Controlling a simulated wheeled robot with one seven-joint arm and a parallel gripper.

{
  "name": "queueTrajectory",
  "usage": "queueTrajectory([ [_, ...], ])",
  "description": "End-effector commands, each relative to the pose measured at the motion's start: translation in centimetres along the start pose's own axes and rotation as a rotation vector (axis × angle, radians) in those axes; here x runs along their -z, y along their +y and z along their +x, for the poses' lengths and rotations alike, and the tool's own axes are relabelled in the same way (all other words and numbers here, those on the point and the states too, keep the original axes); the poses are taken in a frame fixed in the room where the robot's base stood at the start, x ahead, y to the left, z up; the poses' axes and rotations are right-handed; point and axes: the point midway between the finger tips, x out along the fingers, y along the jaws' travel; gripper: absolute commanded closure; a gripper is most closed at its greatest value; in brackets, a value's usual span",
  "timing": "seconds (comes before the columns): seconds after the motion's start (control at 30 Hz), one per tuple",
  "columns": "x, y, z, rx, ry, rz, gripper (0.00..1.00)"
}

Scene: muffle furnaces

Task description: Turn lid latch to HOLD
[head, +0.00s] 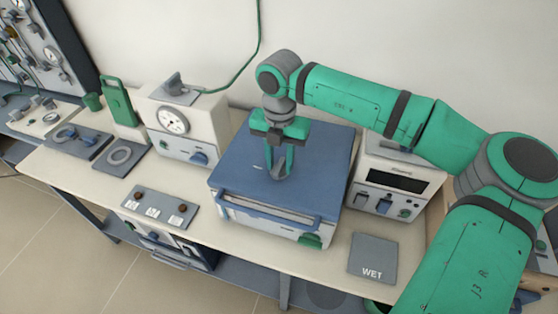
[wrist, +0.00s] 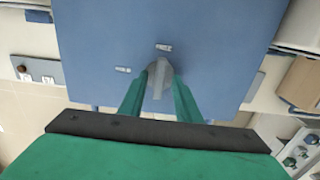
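The blue lid (head: 240,155) tops a white box-shaped unit on the bench and looks closed. A round grey latch (wrist: 158,72) with a pale upright handle sits on the lid. The handle points roughly up and down in the wrist view. Two small white labels are beside the latch, one above it (wrist: 164,47) and one to its left (wrist: 122,69); their words are too small to read. My gripper (head: 281,172) points down at the latch, also seen in the wrist view (wrist: 160,82). Its green fingers stand on either side of the handle, apparently with small gaps.
A white unit with a dial (head: 172,121) stands left of the lid, and one with a dark display (head: 393,180) stands right. A grey WET plate (head: 373,258) lies at front right. A blue bar handle (head: 262,211) runs along the lid's front.

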Motion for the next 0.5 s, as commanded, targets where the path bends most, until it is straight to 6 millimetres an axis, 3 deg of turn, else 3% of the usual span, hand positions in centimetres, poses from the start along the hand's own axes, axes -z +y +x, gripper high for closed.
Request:
queueTrajectory([
  [0.2, 0.05, 0.16, 0.02, 0.000, 0.000, -0.003, 0.70],
  [0.33, 0.08, 0.26, 0.01, 0.000, 0.000, -0.004, 1.00],
  [0.5, 0.10, 0.32, 0.00, 0.001, 0.000, -0.006, 1.00],
])
